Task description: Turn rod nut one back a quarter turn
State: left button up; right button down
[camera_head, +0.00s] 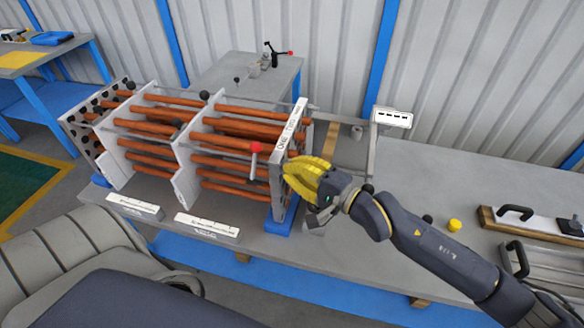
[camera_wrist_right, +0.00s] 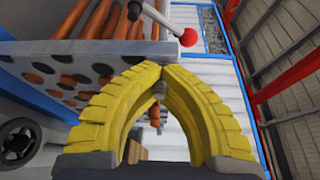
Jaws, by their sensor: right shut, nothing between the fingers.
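The tube bundle (camera_head: 205,140) has copper tubes held in pale upright plates on the bench. My right gripper (camera_head: 290,172) has yellow fingers and is at the bundle's right end plate (camera_head: 279,150). In the right wrist view its fingertips (camera_wrist_right: 157,68) meet, with nothing seen held between them. A copper-coloured rod end (camera_wrist_right: 154,116) with a grey piece above it shows through the gap between the curved fingers; I cannot tell whether that piece is rod nut one. A red-knobbed lever (camera_head: 255,147) stands by the end plate and its red ball (camera_wrist_right: 188,38) shows in the wrist view. My left gripper is not in view.
Two white labelled blocks (camera_head: 207,227) lie along the bench's front edge. A sign on a post (camera_head: 392,117) stands behind my right arm. A yellow cap (camera_head: 454,225) and a board with a black handle (camera_head: 515,213) lie to the right. The bench behind the arm is mostly clear.

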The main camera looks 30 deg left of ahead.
jog(key=c, duration=2.1)
grip_release()
jog(key=shift+s, duration=0.1)
jog(key=shift+c, duration=0.2)
jog(key=o, duration=0.9)
jog(key=shift+a, duration=0.1)
notch_tip(320, 180, up, 9)
jog(key=shift+s+a+f, duration=0.1)
jog(key=shift+f, duration=0.05)
jog(key=shift+r, duration=0.7)
jog(key=shift+o, duration=0.3)
